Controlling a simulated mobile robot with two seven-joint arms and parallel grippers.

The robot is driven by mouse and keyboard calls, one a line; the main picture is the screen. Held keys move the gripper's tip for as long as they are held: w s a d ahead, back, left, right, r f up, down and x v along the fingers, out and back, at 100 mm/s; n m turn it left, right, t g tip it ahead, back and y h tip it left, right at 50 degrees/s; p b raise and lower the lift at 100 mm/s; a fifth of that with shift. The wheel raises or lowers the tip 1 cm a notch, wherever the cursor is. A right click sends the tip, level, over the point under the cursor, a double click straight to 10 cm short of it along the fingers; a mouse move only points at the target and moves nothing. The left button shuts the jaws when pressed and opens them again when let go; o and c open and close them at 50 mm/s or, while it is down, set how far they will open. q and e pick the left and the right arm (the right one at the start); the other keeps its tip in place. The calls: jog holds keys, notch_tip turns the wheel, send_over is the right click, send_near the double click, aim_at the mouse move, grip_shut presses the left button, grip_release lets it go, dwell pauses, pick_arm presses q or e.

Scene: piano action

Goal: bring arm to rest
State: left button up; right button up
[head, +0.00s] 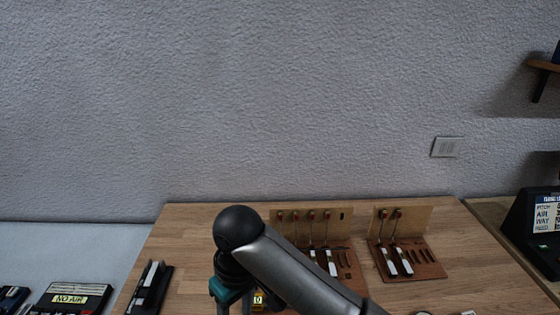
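My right arm (300,270) comes in from the bottom right and rises to a black rounded joint (238,228) over the wooden table (200,228). From there it bends down to my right gripper (232,298), with a teal part, at the bottom edge of the head view. Its fingertips are cut off or too small to tell whether they are open or hold anything. My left gripper is not in view.
Two brown boards with upright hammer-like parts stand on the table, one partly behind my arm (345,262) and one to its right (430,268). A black holder (150,288) is at left. A dark box (70,298) with a label stands farther left. A screen (545,218) is at right.

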jog(key=s+d+f+m+t, duration=0.1)
jog(key=s+d+f+m, duration=0.15)
jog(key=s+d, duration=0.4)
jog(key=s+d+f+m+t+h, duration=0.1)
jog(key=s+d+f+m, duration=0.2)
jog(key=d, duration=0.7)
jog(key=s+d+f+m+t, duration=0.2)
jog(key=s+d, duration=0.4)
jog(key=d, duration=0.2)
notch_tip(320, 180, down, 31)
jog(key=s+g+b, duration=0.2)
jog(key=b, duration=0.6)
pick_arm(q)
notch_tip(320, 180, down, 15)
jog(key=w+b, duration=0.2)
jog(key=b, duration=0.4)
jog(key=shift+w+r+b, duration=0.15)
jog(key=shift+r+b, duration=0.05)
jog(key=shift+b, duration=0.15)
pick_arm(e)
jog(key=s+d+f+g, duration=0.1)
jog(key=s+d+f, duration=0.1)
jog(key=s+f, duration=1.3)
notch_tip(320, 180, down, 4)
jog(key=shift+r+n, duration=0.1)
jog(key=shift+n, duration=0.25)
jog(key=shift+d, duration=0.1)
